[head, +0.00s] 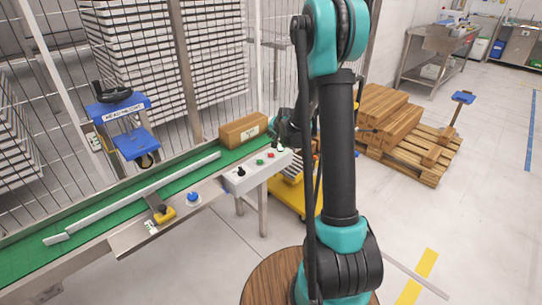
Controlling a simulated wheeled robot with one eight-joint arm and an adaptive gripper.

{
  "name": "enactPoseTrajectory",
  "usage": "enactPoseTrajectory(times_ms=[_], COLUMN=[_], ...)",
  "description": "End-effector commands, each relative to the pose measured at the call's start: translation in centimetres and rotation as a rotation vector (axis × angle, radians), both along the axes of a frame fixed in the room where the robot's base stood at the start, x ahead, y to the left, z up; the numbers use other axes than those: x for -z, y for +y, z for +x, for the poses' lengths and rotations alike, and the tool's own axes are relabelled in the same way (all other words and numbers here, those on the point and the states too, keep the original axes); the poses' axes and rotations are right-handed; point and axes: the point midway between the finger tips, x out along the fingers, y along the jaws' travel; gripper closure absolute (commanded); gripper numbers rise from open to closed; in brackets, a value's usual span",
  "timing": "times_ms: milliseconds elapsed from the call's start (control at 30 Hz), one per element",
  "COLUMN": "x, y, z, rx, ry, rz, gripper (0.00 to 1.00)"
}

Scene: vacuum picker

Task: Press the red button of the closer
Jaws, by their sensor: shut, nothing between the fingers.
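A grey control box (255,173) stands on a post beside the green conveyor, in the middle of the head view. Its top carries a black knob (240,171), a green button (259,162) and a small red button (270,156). My gripper (281,146) is shut and empty at the far right end of this box, just beyond the red button. It is small and dark, and my arm partly hides the area to its right. I cannot tell whether the fingertips touch the panel.
A brown carton (243,131) sits on the conveyor (95,213) behind the control box. A yellow-and-black device (163,214) and a blue button (193,198) are at the conveyor's near edge. A wire fence stands behind.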

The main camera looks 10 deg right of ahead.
Motion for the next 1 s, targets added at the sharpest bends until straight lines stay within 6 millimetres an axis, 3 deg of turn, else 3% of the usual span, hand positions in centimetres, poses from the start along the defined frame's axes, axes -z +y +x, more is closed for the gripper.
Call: enactPoseTrajectory(times_ms=[500, 1000], x=[6.3, 7.4], y=[0.0, 0.0], z=[0.0, 0.0], rx=[0.000, 0.000], ry=[0.000, 0.000], rz=[0.000, 0.000], gripper=[1.00, 1.00])
